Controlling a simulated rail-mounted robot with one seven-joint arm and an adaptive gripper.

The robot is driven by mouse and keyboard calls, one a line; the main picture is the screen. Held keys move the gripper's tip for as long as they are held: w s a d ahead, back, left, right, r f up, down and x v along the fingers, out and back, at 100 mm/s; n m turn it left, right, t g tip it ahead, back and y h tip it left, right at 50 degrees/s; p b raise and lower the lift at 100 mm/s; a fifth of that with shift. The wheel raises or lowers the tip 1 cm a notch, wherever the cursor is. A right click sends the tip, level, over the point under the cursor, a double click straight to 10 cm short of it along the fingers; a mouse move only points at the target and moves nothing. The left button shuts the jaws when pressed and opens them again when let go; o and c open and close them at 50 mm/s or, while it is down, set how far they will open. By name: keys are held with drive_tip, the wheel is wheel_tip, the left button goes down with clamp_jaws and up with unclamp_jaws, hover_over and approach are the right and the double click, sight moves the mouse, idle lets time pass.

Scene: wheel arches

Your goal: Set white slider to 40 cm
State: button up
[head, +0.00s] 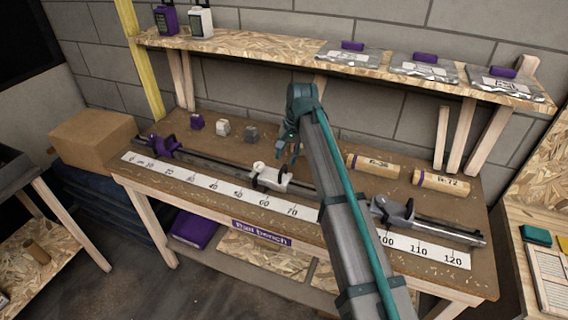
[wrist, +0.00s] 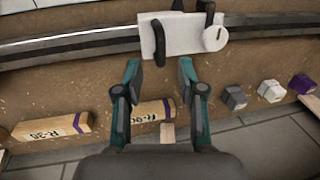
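The white slider (head: 268,178) sits on the dark rail (head: 215,165), roughly level with the 60 mark of the white scale (head: 230,193). In the wrist view the white slider (wrist: 170,34) has dark clamp parts and a round white knob. My gripper (head: 289,152) is above the bench, just behind the white slider. In the wrist view my gripper (wrist: 158,68) is open, with its fingertips apart near the slider's lower edge and nothing visibly held. The 40 mark (head: 213,186) lies to the left of the slider.
A purple slider (head: 166,148) is at the rail's left end and a grey slider (head: 391,209) at its right. Small blocks, including a white cube (head: 223,128), stand behind the rail. Labelled wooden cylinders (head: 441,182) lie at right. A shelf (head: 270,49) overhangs the back.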

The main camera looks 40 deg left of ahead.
sight(283, 169)
drive_tip(key=shift+s+a+f+p, duration=0.1)
drive_tip(key=shift+a+f+p, duration=0.1)
drive_tip(key=shift+f, duration=0.65)
drive_tip(key=shift+a+f+p, duration=0.15)
drive_tip(key=shift+f, duration=0.75)
drive_tip(key=shift+s+a+f+p, duration=0.1)
drive_tip(key=shift+a+f+p, duration=0.1)
drive_tip(key=shift+f, duration=0.65)
clamp_jaws()
